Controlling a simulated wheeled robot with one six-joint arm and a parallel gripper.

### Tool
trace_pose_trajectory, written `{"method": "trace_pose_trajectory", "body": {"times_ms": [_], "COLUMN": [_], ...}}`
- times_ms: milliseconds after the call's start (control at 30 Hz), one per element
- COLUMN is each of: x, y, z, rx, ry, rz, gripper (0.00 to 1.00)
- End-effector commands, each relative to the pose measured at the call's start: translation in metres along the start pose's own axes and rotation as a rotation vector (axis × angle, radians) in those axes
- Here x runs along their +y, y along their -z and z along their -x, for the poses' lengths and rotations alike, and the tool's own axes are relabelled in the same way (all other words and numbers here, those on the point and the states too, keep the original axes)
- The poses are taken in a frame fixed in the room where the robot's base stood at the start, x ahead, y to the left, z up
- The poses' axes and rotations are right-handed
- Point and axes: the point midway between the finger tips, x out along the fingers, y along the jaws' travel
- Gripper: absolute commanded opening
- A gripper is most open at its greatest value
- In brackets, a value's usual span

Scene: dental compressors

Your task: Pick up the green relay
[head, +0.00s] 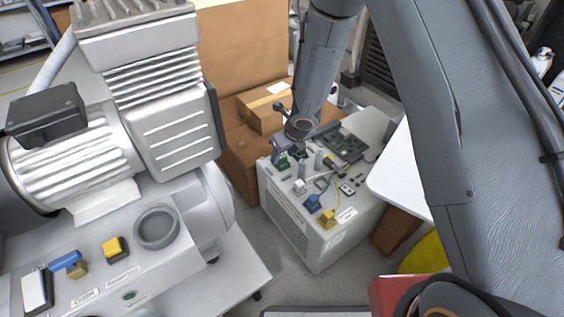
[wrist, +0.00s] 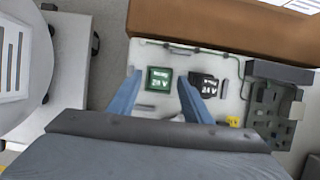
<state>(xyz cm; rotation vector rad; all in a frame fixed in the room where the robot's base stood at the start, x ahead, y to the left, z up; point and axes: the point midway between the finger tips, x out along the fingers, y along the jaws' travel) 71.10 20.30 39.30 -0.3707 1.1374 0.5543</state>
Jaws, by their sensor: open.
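The green relay (wrist: 159,79) is a small square block with a white-marked top. It stands on the white top of a compressor cabinet (wrist: 232,100). In the wrist view it lies between the two blue fingers of my gripper (wrist: 158,77), which is open and empty. In the head view the green relay (head: 282,160) shows small at the cabinet's far left corner, just under my gripper (head: 280,145). I cannot tell the exact height of the fingertips above the top.
A black relay-like block (wrist: 204,86) stands close by the right finger. A circuit board (head: 345,145), a blue part (head: 312,203) and a yellow part (head: 327,218) are on the same cabinet. A cardboard box (head: 264,107) stands behind. A large compressor (head: 150,120) fills the left.

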Motion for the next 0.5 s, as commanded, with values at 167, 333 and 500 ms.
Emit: {"method": "trace_pose_trajectory", "body": {"times_ms": [167,333,500], "x": [0.0,0.0001,0.0], "y": [-0.0001,-0.0002,-0.0001], "z": [-0.0089,-0.0081,-0.008], "rx": [0.0,0.0,0.0], "ry": [0.0,0.0,0.0], "rz": [-0.001,-0.001,-0.001], "gripper": [0.45,0.37,0.08]}}
